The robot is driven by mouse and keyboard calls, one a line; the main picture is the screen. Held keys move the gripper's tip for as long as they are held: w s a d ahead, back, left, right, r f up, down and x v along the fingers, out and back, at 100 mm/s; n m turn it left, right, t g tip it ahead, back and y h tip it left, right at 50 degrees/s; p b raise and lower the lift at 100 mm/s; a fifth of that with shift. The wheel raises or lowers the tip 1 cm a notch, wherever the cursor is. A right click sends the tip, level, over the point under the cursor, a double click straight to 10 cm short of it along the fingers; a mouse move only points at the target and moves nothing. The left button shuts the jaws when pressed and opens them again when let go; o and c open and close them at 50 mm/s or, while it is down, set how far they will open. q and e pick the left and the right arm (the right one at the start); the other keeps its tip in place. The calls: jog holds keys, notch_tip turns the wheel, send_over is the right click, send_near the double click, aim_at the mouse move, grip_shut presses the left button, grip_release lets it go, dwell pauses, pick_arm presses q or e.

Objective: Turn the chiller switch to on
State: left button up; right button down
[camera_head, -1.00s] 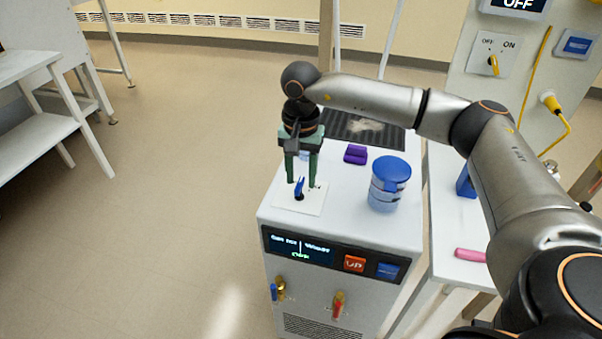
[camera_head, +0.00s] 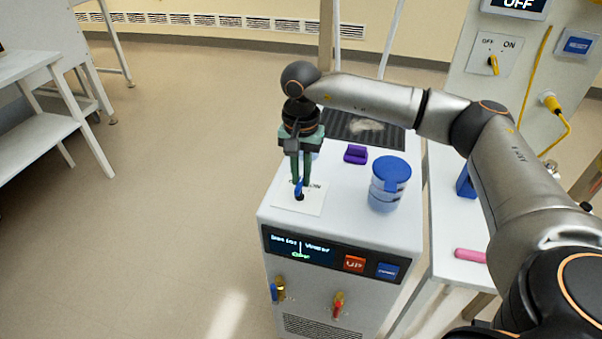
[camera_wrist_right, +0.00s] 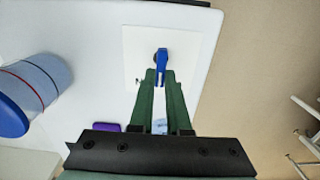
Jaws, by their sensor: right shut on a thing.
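The chiller (camera_head: 350,240) is a white box with a dark front panel (camera_head: 320,255) that has a lit display. Its switch, a blue lever (camera_head: 299,188) on a dark round base, stands on a white plate (camera_head: 314,204) on the top, near the left front corner. My right gripper (camera_head: 300,182) points down over the plate, its green fingers closed on the blue lever. In the right wrist view the lever (camera_wrist_right: 161,62) sits between the fingertips (camera_wrist_right: 160,75). The plate's lettering is mostly hidden. My left gripper is not in view.
A blue-lidded jar (camera_head: 388,184) and a purple block (camera_head: 355,154) stand on the chiller's top, right of the gripper. A panel with a yellow OFF/ON switch (camera_head: 493,65) is at the upper right. A pink object (camera_head: 470,255) lies on the side table.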

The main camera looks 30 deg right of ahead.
aim_at(304, 194)
jog(key=m, duration=0.3)
jog(key=shift+s+d, duration=0.1)
jog(key=shift+s, duration=0.05)
jog(key=shift+s+m, duration=0.15)
jog(key=shift+m, duration=1.25)
jog(key=shift+d, duration=0.1)
jog(key=c, duration=0.9)
grip_release()
jog(key=shift+r, duration=0.15)
notch_tip(304, 194, up, 12)
jog(key=shift+r, duration=0.15)
